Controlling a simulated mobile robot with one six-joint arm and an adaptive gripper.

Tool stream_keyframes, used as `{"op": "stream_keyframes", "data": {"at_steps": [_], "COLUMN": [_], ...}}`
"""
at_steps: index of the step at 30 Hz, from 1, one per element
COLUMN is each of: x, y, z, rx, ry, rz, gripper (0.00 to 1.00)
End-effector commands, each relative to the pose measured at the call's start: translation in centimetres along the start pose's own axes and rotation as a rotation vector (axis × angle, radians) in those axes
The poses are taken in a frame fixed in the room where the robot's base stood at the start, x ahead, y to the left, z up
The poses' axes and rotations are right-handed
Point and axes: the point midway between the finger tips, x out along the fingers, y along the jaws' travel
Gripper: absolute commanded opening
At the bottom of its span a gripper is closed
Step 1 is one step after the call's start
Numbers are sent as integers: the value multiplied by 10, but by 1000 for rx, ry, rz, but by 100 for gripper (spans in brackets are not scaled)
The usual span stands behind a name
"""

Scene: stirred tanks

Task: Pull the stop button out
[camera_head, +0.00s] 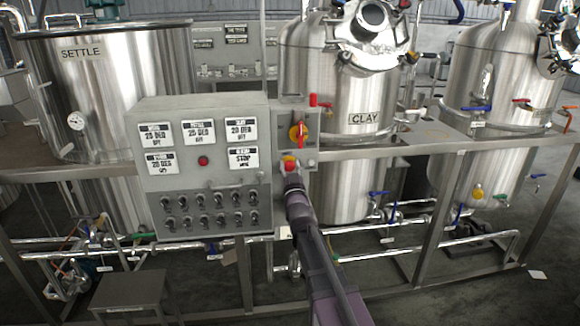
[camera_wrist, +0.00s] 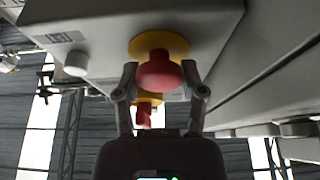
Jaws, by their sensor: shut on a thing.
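The stop button is a red mushroom head on a yellow round base (camera_wrist: 178,44). In the wrist view the red head (camera_wrist: 160,71) sits between the two fingers of my gripper (camera_wrist: 160,78), which are shut on it from both sides. In the head view the stop button (camera_head: 290,162) is at the lower part of a small grey box, with my gripper (camera_head: 291,178) right below it. My fingers hide part of the button there.
A red and yellow rotary switch (camera_head: 299,132) sits just above the button; it also shows in the wrist view (camera_wrist: 145,112). A grey control panel (camera_head: 190,185) with labels and several toggles stands at left. Steel tanks labelled SETTLE (camera_head: 100,85) and CLAY (camera_head: 350,95) stand behind the frame rail (camera_head: 365,152).

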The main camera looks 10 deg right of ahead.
Motion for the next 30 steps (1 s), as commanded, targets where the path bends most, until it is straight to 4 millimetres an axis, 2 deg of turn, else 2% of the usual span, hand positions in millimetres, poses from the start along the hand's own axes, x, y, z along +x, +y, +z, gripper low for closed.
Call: {"op": "stream_keyframes", "data": {"at_steps": [3, 11, 12, 15, 16, 30], "x": [-8, -9, -9, -10, -9, -7], "y": [0, 0, 0, 0, 0, 0], "z": [-4, -4, -4, -4, -4, -3], "rx": [0, 0, 0, 0, 0, 0], "ry": [1, 1, 1, 1, 1, 0], "rz": [0, 0, 0, 0, 0, 0], "gripper": [0, 0, 56, 86, 89, 89]}}
